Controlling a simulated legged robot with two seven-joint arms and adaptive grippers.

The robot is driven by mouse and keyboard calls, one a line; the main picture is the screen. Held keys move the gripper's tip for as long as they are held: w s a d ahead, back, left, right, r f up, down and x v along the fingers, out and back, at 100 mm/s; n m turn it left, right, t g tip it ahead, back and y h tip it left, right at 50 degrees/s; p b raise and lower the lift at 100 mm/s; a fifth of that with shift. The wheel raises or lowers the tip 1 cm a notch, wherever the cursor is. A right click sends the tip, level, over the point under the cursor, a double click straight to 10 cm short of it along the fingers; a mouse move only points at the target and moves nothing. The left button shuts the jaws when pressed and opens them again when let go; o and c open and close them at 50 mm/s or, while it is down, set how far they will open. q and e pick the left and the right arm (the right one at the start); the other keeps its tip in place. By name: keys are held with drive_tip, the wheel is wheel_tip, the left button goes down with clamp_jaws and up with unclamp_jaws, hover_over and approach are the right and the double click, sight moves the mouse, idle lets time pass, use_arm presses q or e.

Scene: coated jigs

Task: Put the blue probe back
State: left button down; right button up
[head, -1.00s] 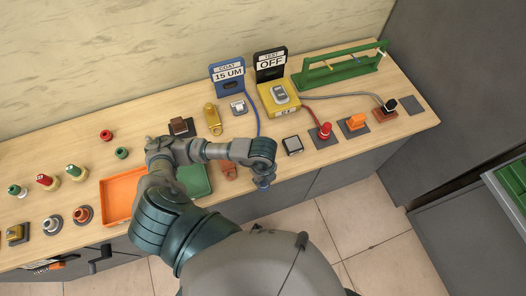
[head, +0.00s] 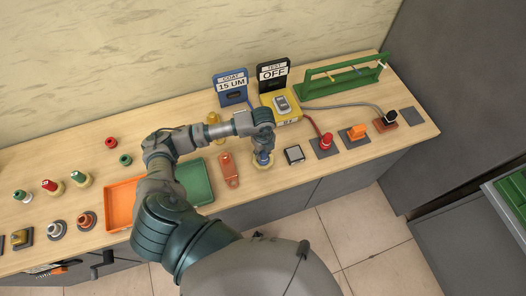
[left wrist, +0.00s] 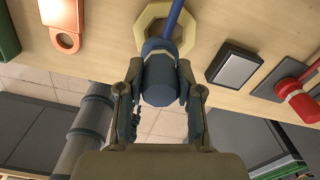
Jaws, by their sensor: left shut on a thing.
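My left gripper (head: 264,145) is shut on the blue probe (left wrist: 160,78), above the front part of the bench. In the left wrist view the two fingers stand on either side of the probe's blue body, and its blue cable runs away over the bench. The blue COAT gauge (head: 230,87) reads 15 UM. My right gripper is not in view.
An orange-red piece (head: 229,170) lies left of the ring, and a dark-framed grey block (head: 294,154) right of it. Red (head: 326,142) and orange (head: 357,132) connectors stand farther right. Green (head: 196,184) and orange (head: 121,205) trays are at left. A green rack (head: 342,76) stands behind.

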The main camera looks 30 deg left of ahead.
use_arm(q)
drive_tip(key=shift+w+a, duration=0.4)
drive_tip(key=shift+w, duration=0.25)
wheel_tip(320, 180, down, 3)
drive_tip(key=shift+s+d+r+p, duration=0.1)
drive_tip(key=shift+r+p, duration=0.05)
drive_tip(key=shift+p, duration=0.45)
drive_tip(key=shift+f, duration=0.3)
drive_tip(key=c, duration=0.8)
unclamp_jaws()
drive_tip(key=shift+o, duration=0.2)
drive_tip(key=shift+f+b, duration=0.2)
drive_tip(key=shift+b, duration=0.1)
wheel_tip(320, 180, up, 18)
drive_tip(key=b, duration=0.1)
drive_tip(key=shift+s+f+b, duration=0.25)
drive_tip(key=shift+s+b, duration=0.1)
drive_tip(key=shift+s, duration=0.05)
